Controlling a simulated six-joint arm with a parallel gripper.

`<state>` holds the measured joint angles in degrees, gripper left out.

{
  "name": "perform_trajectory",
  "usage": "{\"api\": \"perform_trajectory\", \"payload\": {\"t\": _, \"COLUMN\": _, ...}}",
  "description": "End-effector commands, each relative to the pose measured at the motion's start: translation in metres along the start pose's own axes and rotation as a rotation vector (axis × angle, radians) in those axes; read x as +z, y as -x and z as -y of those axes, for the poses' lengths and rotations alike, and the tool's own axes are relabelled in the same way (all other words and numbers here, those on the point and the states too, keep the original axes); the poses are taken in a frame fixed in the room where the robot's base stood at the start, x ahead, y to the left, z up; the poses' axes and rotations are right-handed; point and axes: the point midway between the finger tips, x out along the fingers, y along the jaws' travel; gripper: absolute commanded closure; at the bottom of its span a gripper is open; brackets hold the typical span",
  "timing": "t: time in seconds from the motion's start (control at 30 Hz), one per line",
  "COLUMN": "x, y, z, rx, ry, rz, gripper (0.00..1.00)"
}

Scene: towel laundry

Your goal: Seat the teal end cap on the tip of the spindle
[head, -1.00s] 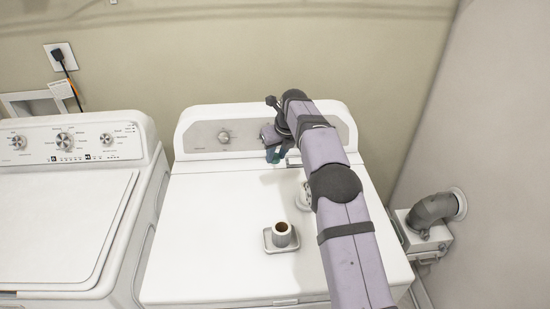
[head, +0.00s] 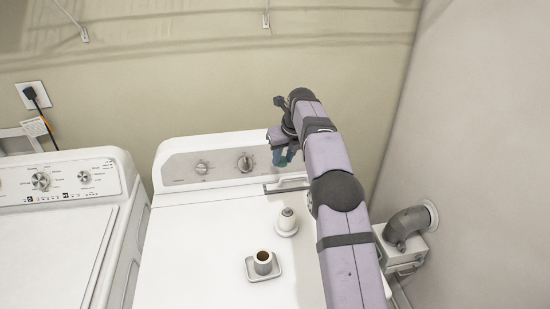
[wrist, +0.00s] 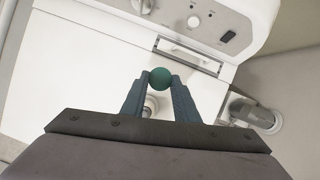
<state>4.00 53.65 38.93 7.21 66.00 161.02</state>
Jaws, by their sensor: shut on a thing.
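The teal end cap (wrist: 160,78) is a round green-teal piece between my gripper's fingertips in the wrist view. My gripper (wrist: 159,80) is shut on it. In the head view my gripper (head: 285,157) hangs over the back of the white dryer top, in front of the control panel, with the cap hard to make out between the fingers. The spindle (head: 287,222) stands upright on the dryer top, white with a narrow grey tip and a wide base. It is nearer the front than my gripper and apart from it. In the wrist view the spindle (wrist: 150,106) shows partly between the fingers.
A cup-like holder with a brown inside (head: 263,264) stands on a small square tray (head: 250,273), in front of the spindle. A grey-framed slot (head: 285,187) lies at the back of the dryer top (head: 190,255). The control panel (head: 180,170) rises behind. The dryer's left side is clear.

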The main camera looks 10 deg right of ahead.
Motion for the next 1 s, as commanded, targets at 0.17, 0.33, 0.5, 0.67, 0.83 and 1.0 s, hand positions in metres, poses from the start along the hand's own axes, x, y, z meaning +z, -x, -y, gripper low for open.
{"api": "perform_trajectory", "payload": {"t": 0.17, "x": -0.010, "y": 0.019, "z": 0.011, "rx": -0.012, "ry": -0.031, "rz": -0.001, "gripper": 0.93}}
{"api": "perform_trajectory", "payload": {"t": 0.33, "x": -0.029, "y": 0.031, "z": 0.020, "rx": -0.026, "ry": -0.065, "rz": -0.002, "gripper": 0.93}}
{"api": "perform_trajectory", "payload": {"t": 0.5, "x": -0.056, "y": 0.031, "z": 0.018, "rx": -0.021, "ry": -0.056, "rz": -0.003, "gripper": 0.93}}
{"api": "perform_trajectory", "payload": {"t": 0.67, "x": -0.087, "y": 0.013, "z": 0.002, "rx": 0.012, "ry": 0.020, "rz": -0.004, "gripper": 0.93}}
{"api": "perform_trajectory", "payload": {"t": 0.83, "x": -0.115, "y": -0.010, "z": -0.015, "rx": 0.060, "ry": 0.139, "rz": -0.002, "gripper": 0.93}}
{"api": "perform_trajectory", "payload": {"t": 1.0, "x": -0.120, "y": -0.020, "z": -0.020, "rx": 0.107, "ry": 0.253, "rz": 0.002, "gripper": 0.93}}
